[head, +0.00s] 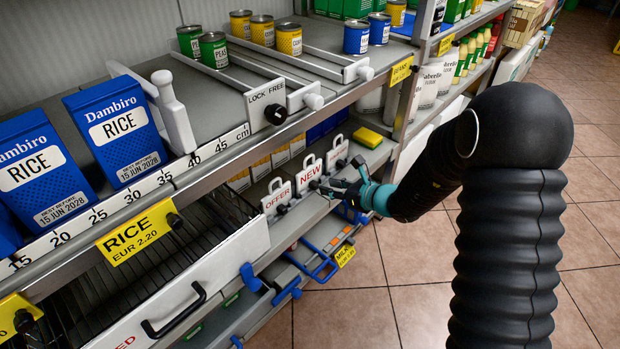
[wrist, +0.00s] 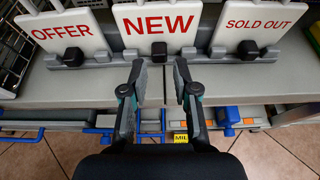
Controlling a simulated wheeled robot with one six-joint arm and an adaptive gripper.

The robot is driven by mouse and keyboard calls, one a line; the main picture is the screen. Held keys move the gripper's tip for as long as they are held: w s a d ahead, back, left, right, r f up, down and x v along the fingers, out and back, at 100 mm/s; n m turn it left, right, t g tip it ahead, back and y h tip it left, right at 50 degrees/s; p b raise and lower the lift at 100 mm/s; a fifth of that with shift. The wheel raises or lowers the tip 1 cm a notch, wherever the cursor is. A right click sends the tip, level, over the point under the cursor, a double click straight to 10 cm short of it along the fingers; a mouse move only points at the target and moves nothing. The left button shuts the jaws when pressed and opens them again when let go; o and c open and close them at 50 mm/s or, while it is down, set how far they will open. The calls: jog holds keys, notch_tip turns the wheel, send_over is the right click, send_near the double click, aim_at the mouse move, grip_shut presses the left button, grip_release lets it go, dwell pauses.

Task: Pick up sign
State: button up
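Three white signs with red letters stand in a row on a grey shelf edge. They are the OFFER sign (head: 277,199), the NEW sign (head: 309,175) and the SOLD OUT sign (head: 337,153). In the wrist view the OFFER sign (wrist: 62,30) is left, the NEW sign (wrist: 157,25) is central and the SOLD OUT sign (wrist: 258,26) is right. Each has a black knob low on its front. My gripper (wrist: 158,66) is open and empty, its fingertips just short of the NEW sign's knob (wrist: 159,51). In the head view my gripper (head: 334,187) is in front of the signs.
Below are blue-handled drawers (head: 320,267) and a yellow MILK label (head: 345,255). A yellow sponge-like block (head: 367,137) lies right of the signs. Above, a shelf holds RICE boxes (head: 118,128), cans and a price rail. The tiled aisle (head: 340,318) is clear.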

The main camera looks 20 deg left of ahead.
aim_at(317, 184)
jog(key=shift+p+x, duration=0.3)
jog(key=shift+x, duration=2.35)
jog(key=shift+s+f, duration=0.1)
jog(key=shift+f, duration=0.05)
grip_shut()
